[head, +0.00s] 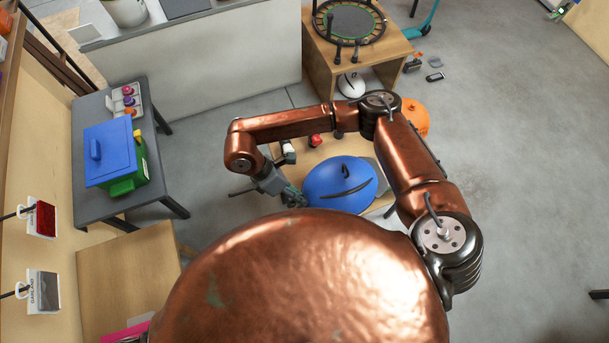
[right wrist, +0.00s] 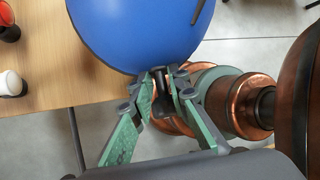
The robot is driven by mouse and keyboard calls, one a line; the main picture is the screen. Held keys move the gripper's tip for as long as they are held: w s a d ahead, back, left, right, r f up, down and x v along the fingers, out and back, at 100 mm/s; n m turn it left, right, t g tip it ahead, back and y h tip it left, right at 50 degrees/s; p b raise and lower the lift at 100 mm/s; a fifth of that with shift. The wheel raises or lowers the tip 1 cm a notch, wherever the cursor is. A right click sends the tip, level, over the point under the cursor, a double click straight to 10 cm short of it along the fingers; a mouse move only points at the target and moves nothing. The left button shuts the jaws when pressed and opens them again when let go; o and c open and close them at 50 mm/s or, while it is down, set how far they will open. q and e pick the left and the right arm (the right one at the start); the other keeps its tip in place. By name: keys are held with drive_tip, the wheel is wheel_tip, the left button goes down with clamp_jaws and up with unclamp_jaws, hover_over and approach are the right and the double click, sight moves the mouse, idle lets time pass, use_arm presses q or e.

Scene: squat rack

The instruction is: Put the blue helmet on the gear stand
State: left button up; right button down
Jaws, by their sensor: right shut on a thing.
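The blue helmet (head: 340,185) is a smooth dome with a dark strip on top, over the low wooden table in the head view. In the right wrist view the helmet (right wrist: 145,30) fills the top middle. My right gripper (head: 294,198) reaches its near left edge. In the wrist view the right gripper's fingertips (right wrist: 172,82) are closed on the helmet's rim. I cannot tell if the helmet touches the table. No thing is clearly marked as the gear stand; a wooden stand (head: 316,58) at the back holds a round mat on top. My left gripper is out of view.
The low wooden table (head: 312,155) also bears a red item (head: 315,140) and a white-topped jar (head: 288,150). A grey table (head: 90,190) with a blue-lidded green box stands left.

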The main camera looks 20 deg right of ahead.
drive_tip(key=w+d+f, duration=0.1)
drive_tip(key=w+f, duration=0.1)
drive_tip(key=w, duration=0.1)
drive_tip(key=w+d+f+b, duration=0.1)
drive_tip(key=w+f, duration=0.2)
drive_tip(key=w+d+f, duration=0.1)
drive_tip(key=w+f, duration=0.2)
drive_tip(key=shift+w, duration=0.3)
drive_tip(key=shift+w+f+b, duration=0.15)
drive_tip(key=shift+f+b, duration=0.05)
drive_tip(key=shift+b, duration=0.1)
wheel_tip(320, 180, down, 3)
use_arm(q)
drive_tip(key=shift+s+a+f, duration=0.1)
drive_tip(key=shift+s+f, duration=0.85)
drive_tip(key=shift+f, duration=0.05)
use_arm(e)
drive_tip(key=shift+f, duration=0.1)
